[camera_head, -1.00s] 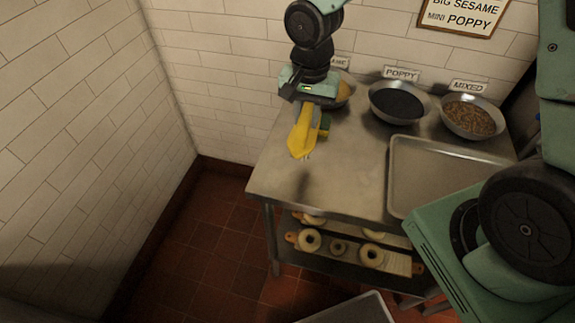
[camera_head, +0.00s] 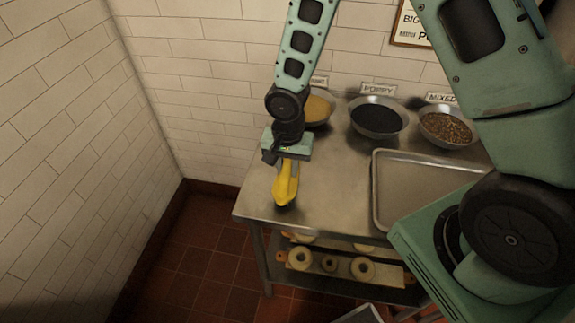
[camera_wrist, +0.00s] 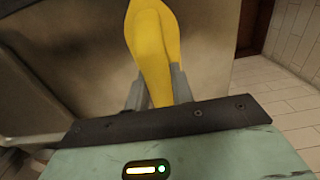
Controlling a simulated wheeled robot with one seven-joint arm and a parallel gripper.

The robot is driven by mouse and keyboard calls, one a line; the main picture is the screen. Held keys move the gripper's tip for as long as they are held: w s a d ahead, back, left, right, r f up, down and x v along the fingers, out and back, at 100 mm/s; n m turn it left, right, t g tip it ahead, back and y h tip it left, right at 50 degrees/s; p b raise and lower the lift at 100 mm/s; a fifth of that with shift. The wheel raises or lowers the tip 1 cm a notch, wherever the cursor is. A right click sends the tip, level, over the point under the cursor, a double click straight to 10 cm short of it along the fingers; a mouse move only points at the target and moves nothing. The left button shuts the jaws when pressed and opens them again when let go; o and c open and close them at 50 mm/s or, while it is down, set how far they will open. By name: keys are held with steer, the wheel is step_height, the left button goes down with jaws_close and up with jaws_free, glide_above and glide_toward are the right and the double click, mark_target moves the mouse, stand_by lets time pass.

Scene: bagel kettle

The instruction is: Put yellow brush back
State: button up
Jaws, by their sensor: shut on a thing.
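The yellow brush (camera_head: 285,188) is in my gripper (camera_head: 288,166), over the left part of the steel table (camera_head: 325,195). Its yellow part points down and toward the front of the table in the head view. In the wrist view the brush (camera_wrist: 152,50) stands out from between the two grey fingers of my gripper (camera_wrist: 155,88), which are shut on it. I cannot tell whether its lower end touches the table top.
Bowls of sesame (camera_head: 316,109), poppy (camera_head: 378,117) and mixed seeds (camera_head: 446,127) stand along the back. A metal tray (camera_head: 377,190) lies to the right. Bagels (camera_head: 300,258) sit on the lower shelf. The table's left front is clear.

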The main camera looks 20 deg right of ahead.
steer(key=shift+f, duration=0.1)
steer(key=shift+f, duration=0.15)
steer(key=o, duration=1)
steer(key=shift+c, duration=0.2)
steer(key=shift+r, duration=0.25)
step_height(320, 180, up, 12)
steer(key=f+b, duration=0.1)
steer(key=s+a+r+n, duration=0.2)
steer(key=s+r+n, duration=0.1)
steer(key=s+n, duration=0.2)
steer(key=s+a+r+n, duration=0.2)
steer(key=s+n, duration=0.3)
steer(key=s, duration=0.3)
steer(key=s+a+r+n, duration=0.2)
steer(key=s+r+n, duration=0.2)
steer(key=s, duration=0.3)
steer(key=shift+s+a+n+y, duration=0.25)
steer(key=shift+a+n+y, duration=0.05)
steer(key=shift+n, duration=0.2)
